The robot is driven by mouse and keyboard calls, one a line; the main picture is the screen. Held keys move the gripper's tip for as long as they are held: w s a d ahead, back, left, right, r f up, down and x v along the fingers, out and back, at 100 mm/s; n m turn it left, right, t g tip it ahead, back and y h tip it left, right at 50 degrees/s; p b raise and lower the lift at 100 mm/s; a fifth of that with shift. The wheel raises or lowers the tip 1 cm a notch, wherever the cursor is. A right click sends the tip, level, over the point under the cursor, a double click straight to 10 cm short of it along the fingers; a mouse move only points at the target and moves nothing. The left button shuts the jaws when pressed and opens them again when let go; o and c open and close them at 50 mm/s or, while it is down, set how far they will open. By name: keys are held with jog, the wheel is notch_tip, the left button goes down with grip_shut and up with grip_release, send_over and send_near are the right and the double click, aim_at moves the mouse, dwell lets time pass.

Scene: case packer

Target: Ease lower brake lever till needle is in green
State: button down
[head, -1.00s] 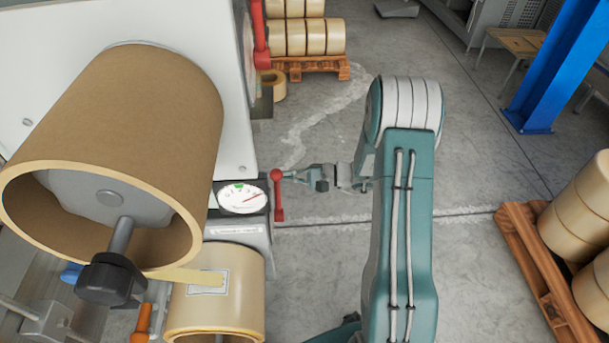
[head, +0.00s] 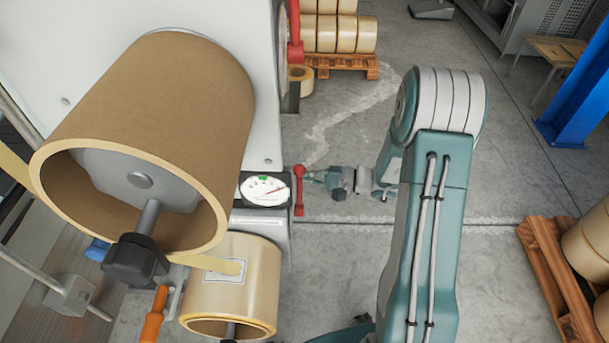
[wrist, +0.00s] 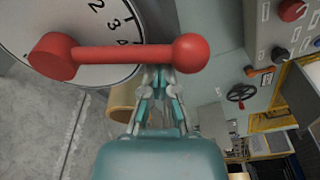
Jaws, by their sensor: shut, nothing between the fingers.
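The lower brake lever (head: 299,190) is red, on the right side of the gauge housing. In the wrist view the lever (wrist: 125,54) lies across the picture, its round hub at left and ball end at right. The white gauge (head: 265,191) has a green band at the top; its red needle points right, outside the green. My gripper (head: 312,176) is shut and empty, right beside the lever's upper part. In the wrist view my gripper's fingertips (wrist: 160,74) are at the lever bar near the ball, partly hidden behind it; I cannot tell if they touch.
A large brown roll (head: 150,130) and a smaller tan roll (head: 232,285) stand left of the lever. An upper red lever (head: 295,35) is on the machine above. Pallets with rolls stand behind and at right. The floor between is clear.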

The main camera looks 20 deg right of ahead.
jog(key=shift+s+a+r+n, duration=0.15)
jog(key=shift+s+r+n, duration=0.15)
jog(key=shift+s+n, duration=0.15)
jog(key=shift+s+a+r+n, duration=0.15)
jog(key=shift+s+r+n, duration=0.2)
jog(key=shift+s, duration=0.15)
jog(key=v, duration=1.2)
jog(key=shift+f, duration=0.2)
jog(key=c, duration=1.3)
grip_release()
jog(key=shift+c, duration=0.2)
